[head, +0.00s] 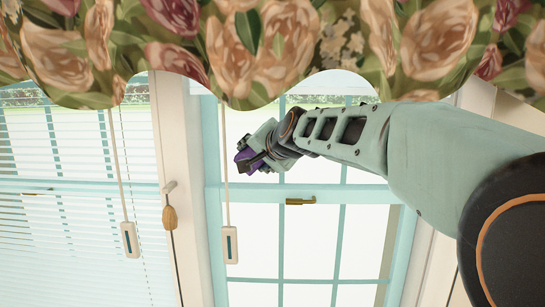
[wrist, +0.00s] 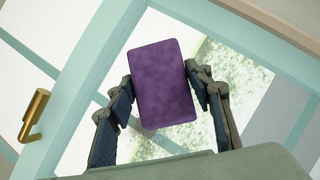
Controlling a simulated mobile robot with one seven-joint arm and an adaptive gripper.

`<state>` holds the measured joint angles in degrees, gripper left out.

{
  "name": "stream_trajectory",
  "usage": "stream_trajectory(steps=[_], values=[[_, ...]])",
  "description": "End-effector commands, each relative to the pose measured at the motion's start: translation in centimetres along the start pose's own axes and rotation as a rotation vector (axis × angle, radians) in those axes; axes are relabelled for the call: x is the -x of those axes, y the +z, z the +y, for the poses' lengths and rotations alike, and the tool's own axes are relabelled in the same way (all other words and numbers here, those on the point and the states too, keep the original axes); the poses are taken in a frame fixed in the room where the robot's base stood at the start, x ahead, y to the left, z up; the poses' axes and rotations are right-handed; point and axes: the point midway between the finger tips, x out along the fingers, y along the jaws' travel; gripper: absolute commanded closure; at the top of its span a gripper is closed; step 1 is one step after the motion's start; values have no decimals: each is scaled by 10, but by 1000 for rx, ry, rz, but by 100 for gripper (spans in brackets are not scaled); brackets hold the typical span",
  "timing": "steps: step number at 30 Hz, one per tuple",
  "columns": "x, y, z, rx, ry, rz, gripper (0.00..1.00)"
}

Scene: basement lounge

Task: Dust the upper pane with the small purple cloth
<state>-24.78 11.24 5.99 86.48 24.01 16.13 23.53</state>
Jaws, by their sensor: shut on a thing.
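The small purple cloth (wrist: 160,84) is a flat rounded rectangle between the two fingers of my gripper (wrist: 164,105) in the wrist view. My gripper is shut on it. In the head view, my gripper (head: 253,158) holds the cloth (head: 242,160) at the left part of the upper pane (head: 330,165), above the teal middle rail. The upper pane also shows behind the cloth in the wrist view (wrist: 228,75). I cannot tell whether the cloth touches the glass.
A floral valance (head: 270,45) hangs across the top. A brass latch (head: 300,201) sits on the middle rail and shows in the wrist view (wrist: 35,115). A blind cord with a white tag (head: 230,245) hangs just left of my gripper. A window with blinds (head: 75,190) is at left.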

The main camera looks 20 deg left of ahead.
Motion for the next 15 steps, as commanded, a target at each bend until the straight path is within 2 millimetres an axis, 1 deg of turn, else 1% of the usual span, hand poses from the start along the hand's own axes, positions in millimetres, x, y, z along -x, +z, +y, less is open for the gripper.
stream_trajectory(steps=[15], values=[[-6, -4, 0, 0, 0, 0, 72]])
